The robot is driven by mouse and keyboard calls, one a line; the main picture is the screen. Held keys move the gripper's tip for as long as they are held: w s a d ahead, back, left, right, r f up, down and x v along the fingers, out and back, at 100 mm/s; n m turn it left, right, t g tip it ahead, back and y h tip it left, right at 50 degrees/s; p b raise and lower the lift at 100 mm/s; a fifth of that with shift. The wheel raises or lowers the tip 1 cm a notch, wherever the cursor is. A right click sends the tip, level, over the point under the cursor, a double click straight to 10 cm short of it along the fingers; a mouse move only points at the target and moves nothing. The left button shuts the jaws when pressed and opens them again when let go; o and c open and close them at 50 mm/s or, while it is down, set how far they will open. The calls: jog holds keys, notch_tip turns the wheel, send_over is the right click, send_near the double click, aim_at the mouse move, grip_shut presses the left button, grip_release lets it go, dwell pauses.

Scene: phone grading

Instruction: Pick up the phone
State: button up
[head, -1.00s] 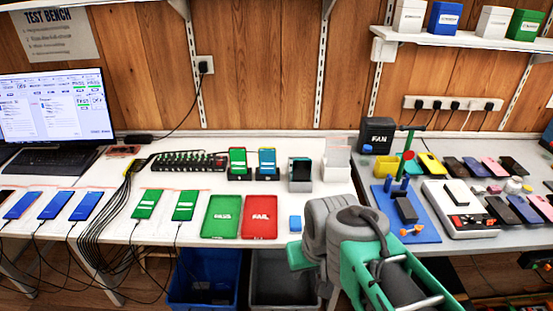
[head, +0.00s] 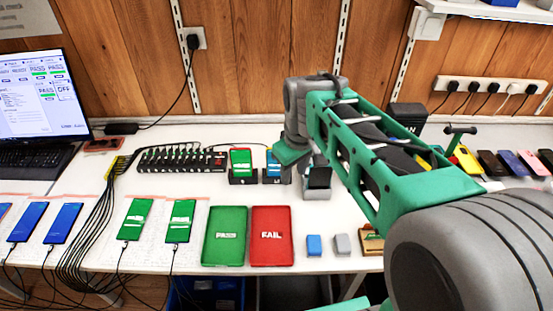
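Several phones are in the head view, and I cannot tell which one is meant. Two phones with green screens, one on the left (head: 135,218) and one on the right (head: 180,220), lie on white sheets with cables attached. Blue-screen phones, such as this one (head: 63,222), lie further left. A green-screen phone (head: 241,161) stands in a dark cradle, with a blue-screen phone (head: 273,162) beside it, partly covered by my arm's end. My gripper (head: 290,153) is over the bench near the blue-screen phone's cradle. Its fingertips are not clear, so its opening and any contact are hidden.
A green PASS tray (head: 210,262) and a red FAIL tray (head: 286,262) lie at the bench front. Small blue (head: 314,245) and grey (head: 342,244) blocks sit to their right. A black hub (head: 180,160) with cables is behind. My arm covers much of the right side.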

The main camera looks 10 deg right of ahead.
jog(key=w+f+n, duration=0.2)
jog(key=w+n, duration=0.1)
jog(key=w, duration=0.4)
jog(key=w+f+n+g+p, duration=0.1)
jog(key=w+f+n, duration=0.1)
jog(key=w+n, duration=0.2)
jog(key=w+f+n+g+p, duration=0.1)
jog(key=w+f+n, duration=0.1)
jog(key=w, duration=0.7)
jog(key=shift+w+d+f+n, duration=0.3)
jog(key=shift+f+n, duration=0.05)
jog(key=shift+n, duration=0.45)
notch_tip(320, 180, down, 8)
jog(key=p, duration=0.2)
jog(key=shift+a+r, duration=0.2)
jog(key=shift+a, duration=0.1)
jog(key=shift+s, duration=0.1)
grip_shut()
